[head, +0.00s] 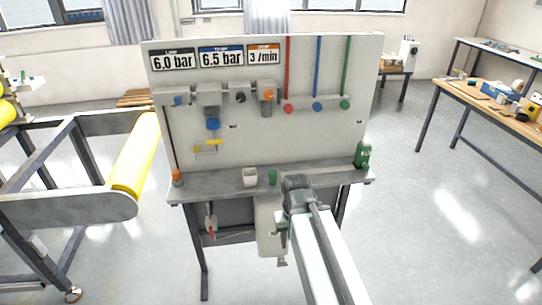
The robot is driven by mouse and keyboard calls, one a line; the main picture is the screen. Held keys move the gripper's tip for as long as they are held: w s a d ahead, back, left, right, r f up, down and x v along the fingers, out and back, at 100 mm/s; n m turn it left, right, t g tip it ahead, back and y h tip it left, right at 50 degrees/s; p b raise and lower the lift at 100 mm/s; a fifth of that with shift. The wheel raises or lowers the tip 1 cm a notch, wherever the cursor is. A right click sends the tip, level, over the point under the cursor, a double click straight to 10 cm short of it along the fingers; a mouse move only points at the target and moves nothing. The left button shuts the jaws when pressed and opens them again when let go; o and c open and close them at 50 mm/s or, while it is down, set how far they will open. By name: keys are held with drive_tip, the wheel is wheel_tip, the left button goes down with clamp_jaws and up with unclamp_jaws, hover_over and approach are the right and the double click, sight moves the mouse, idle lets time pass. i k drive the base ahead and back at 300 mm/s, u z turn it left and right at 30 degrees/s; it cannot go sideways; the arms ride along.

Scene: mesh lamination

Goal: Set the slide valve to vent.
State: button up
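A grey upright panel (325,140) stands in the middle of the head view and carries a row of air fittings. At the row's left end is a small block with a blue part (178,100). Right of it are grey units with a blue knob (212,124) below, a black round part (240,97) and an orange-topped part (267,95). A yellow lever (214,142) sits lower. I cannot tell which is the slide valve or how it is set. My gripper (295,184) is at the bench ledge's front, below and right of the fittings; its fingers are unclear.
The ledge (325,176) holds a white cup (249,177), a green cup (272,177) and a green bottle (362,153). Red, blue and green lines run down the panel's right. A frame with a yellow roller (135,155) stands left, a workbench (480,100) right. Floor between is clear.

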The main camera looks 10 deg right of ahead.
sight(177, 100)
drive_tip(key=k, duration=1.3)
drive_tip(key=u, duration=0.4)
drive_tip(key=i, duration=1.15)
drive_tip(key=u, duration=1.1)
drive_tip(key=i, duration=0.8)
drive_tip(key=u, duration=0.6)
drive_tip(key=k, duration=0.85)
drive_tip(key=u, duration=0.2)
drive_tip(key=i, duration=0.85)
drive_tip(key=z, duration=0.05)
